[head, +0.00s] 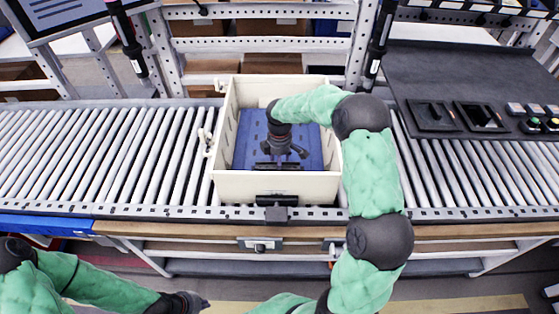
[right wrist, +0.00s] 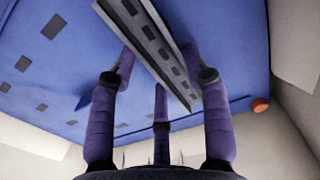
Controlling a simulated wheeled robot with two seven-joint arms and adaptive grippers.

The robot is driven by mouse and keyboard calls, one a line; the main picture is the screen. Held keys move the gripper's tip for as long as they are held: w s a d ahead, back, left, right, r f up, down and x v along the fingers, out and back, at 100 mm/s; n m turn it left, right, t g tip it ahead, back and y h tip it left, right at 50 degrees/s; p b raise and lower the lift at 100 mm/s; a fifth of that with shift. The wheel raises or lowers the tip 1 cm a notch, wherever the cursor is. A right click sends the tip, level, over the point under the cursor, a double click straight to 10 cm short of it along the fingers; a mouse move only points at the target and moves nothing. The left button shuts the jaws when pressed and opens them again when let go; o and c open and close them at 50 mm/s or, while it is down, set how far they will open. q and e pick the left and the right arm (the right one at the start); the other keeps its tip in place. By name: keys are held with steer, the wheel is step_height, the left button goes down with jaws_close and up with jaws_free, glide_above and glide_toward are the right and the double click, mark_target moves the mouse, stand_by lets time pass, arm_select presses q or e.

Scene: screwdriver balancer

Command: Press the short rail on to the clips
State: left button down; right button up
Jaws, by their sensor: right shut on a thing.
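The short rail (right wrist: 158,45), a grey slotted strip, runs diagonally between the fingers of my right gripper (right wrist: 165,75) in the right wrist view. The gripper is shut on it. In the head view my right gripper (head: 281,153) points down inside the crate, with a dark strip (head: 276,166) under its fingers. The rail is over or against a blue panel (right wrist: 50,75) with dark square marks; I cannot tell if it touches. I cannot make out the clips clearly. My left gripper (head: 190,301) is low at the bottom edge, away from the crate; its finger opening is unclear.
The cream crate (head: 232,187) stands on a roller conveyor (head: 100,150), its walls close around my right gripper. An orange knob (right wrist: 260,104) is at the panel's edge. A dark work surface (head: 450,70) lies at right. Two dark hanging tools (head: 128,40) (head: 380,40) flank the crate.

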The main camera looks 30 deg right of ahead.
steer(key=shift+f, duration=0.25)
stand_by(0.7)
steer(key=o, duration=1.4)
step_height(320, 180, up, 12)
